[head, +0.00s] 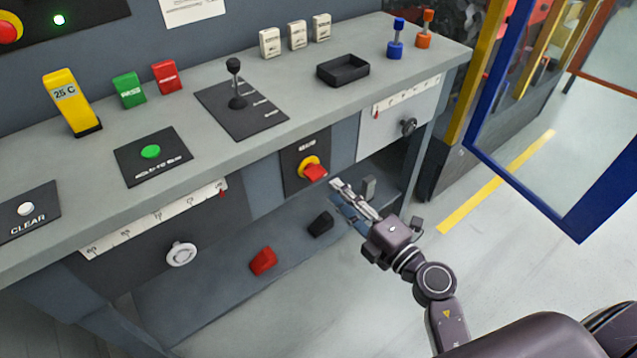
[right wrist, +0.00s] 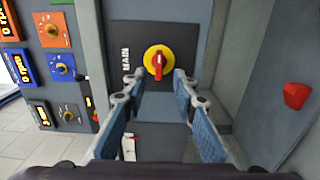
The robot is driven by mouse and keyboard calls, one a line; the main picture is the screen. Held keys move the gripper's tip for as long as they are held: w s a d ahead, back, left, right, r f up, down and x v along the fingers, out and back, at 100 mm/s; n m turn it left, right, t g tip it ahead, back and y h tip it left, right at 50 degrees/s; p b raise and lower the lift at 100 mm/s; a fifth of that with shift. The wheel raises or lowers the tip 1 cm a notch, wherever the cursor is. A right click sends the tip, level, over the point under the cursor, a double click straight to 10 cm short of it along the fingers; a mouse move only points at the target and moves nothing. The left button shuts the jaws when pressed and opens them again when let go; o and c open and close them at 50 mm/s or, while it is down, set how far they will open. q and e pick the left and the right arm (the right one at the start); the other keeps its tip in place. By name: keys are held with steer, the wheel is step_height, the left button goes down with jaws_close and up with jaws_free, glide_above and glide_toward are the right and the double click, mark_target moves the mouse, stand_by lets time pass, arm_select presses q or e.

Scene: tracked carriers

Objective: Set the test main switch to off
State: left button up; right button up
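The main switch (head: 312,169) is a red handle on a yellow disc, set in a black plate on the bench front. In the right wrist view the main switch (right wrist: 159,62) has its label "MAIN" to the left, reading sideways, and its handle runs up and down in the picture. My right gripper (head: 352,190) is just right of and below the switch in the head view. In the right wrist view the fingers of the gripper (right wrist: 157,80) are apart, with the handle between and beyond their tips, apparently untouched. My left gripper is not in view.
A drawer-like panel with a dark knob (head: 408,126) is right of the switch. The bench top (head: 300,115) overhangs above. A red block (head: 263,261) and a black block (head: 320,223) lie on the lower shelf. A blue-framed door (head: 577,228) stands at right.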

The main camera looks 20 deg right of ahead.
mark_target(320, 178)
steer(key=x, duration=0.7)
steer(key=shift+w+a, duration=0.2)
steer(key=shift+w, duration=0.15)
steer(key=shift+c, duration=0.3)
jaws_close()
